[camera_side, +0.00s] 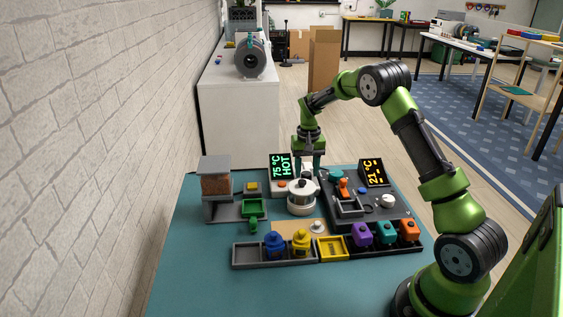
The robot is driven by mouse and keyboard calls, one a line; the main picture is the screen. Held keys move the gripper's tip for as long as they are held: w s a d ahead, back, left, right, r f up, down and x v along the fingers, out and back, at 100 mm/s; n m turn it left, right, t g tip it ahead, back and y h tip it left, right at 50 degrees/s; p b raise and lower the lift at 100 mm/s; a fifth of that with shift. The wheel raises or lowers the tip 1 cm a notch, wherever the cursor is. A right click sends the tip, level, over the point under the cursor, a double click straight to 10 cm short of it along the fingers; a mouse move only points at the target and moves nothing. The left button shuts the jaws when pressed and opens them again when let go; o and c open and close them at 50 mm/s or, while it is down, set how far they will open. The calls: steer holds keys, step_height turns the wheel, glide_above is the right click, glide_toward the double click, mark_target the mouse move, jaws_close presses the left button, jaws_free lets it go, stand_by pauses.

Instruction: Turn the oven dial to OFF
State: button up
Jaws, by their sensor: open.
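My gripper (308,168) points down with its jaws open, just behind and above a round white lidded pot-like thing (302,198). I cannot tell whether it touches anything. A green display reading "75 °C HOT" (280,167) stands just left of my gripper. A dark grey unit (352,220) to the right carries a yellow display reading "21 °C" (373,172) and a white round knob (387,201). Which part is the oven dial, and where its mark points, is too small to tell.
At the front, a grey rack (247,254) holds blue and yellow jars (274,244), a yellow tray (333,248) and purple, teal and orange blocks (385,233). A green tray (253,208) and a brown-filled hopper (215,184) stand left. The teal table (200,285) is clear at front left.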

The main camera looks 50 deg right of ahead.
mark_target(307, 172)
step_height(307, 172, up, 16)
steer(key=shift+r, duration=0.2)
steer(key=shift+d, duration=0.1)
steer(key=s+a+r+n+t+y, duration=0.1)
steer(key=s+a+r+n+t, duration=0.1)
steer(key=s+a, duration=0.9)
steer(key=s+a+r+n+t+y, duration=0.1)
steer(key=s+a+t, duration=0.4)
steer(key=s+a, duration=0.7)
steer(key=shift+a+r+n, duration=0.4)
steer(key=shift+a+n, duration=0.4)
steer(key=shift+n, duration=0.1)
